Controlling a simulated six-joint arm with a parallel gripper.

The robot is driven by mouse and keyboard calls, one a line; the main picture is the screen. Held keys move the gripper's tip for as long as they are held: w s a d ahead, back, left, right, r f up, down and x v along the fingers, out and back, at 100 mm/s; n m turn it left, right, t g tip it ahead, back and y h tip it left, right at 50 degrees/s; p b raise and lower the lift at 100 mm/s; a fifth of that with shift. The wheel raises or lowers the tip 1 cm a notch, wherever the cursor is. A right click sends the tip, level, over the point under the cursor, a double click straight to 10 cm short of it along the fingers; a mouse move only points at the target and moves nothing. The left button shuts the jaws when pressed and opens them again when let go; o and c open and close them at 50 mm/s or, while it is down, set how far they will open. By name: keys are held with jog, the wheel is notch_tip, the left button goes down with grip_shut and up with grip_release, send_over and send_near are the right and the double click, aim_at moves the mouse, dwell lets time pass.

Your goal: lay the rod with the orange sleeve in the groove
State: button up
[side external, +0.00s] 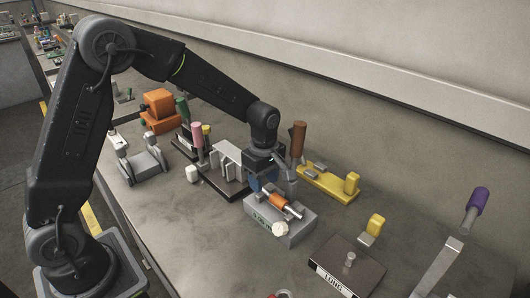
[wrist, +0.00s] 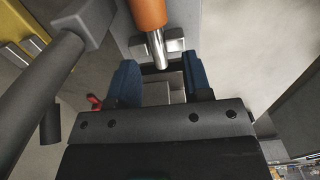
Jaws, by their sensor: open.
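The rod with the orange sleeve (side external: 278,201) lies along the top of a grey block (side external: 294,231). In the wrist view its orange sleeve (wrist: 148,12) is at the top edge and its bare metal end (wrist: 158,50) sits between two small metal pieces (wrist: 175,41) of the block, which look like the groove's sides. How deep it sits I cannot tell. My gripper (side external: 263,187) is low at the rod's left end. In the wrist view its blue fingers (wrist: 160,82) are apart, with the rod's end just beyond the gap and nothing held.
A yellow fixture (side external: 328,184) and an upright brown handle (side external: 298,140) stand close behind my gripper. A grey bar (wrist: 40,100) crosses the left of the wrist view. A dark plate marked LONG (side external: 350,268) lies to the right. Bench room is clear at front left.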

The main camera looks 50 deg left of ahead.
notch_tip(320, 180, up, 12)
jog(key=shift+w, duration=0.2)
dwell(0.8)
jog(key=s+r+m+t, duration=0.2)
jog(key=s+m+t, duration=0.1)
jog(key=s+m, duration=0.6)
jog(key=s+a+r+m+t, duration=0.1)
jog(key=s+r+m+t, duration=0.1)
jog(key=s+m, duration=0.7)
jog(key=s, duration=0.5)
jog(key=shift+r+t, duration=0.3)
jog(key=shift+t, duration=0.1)
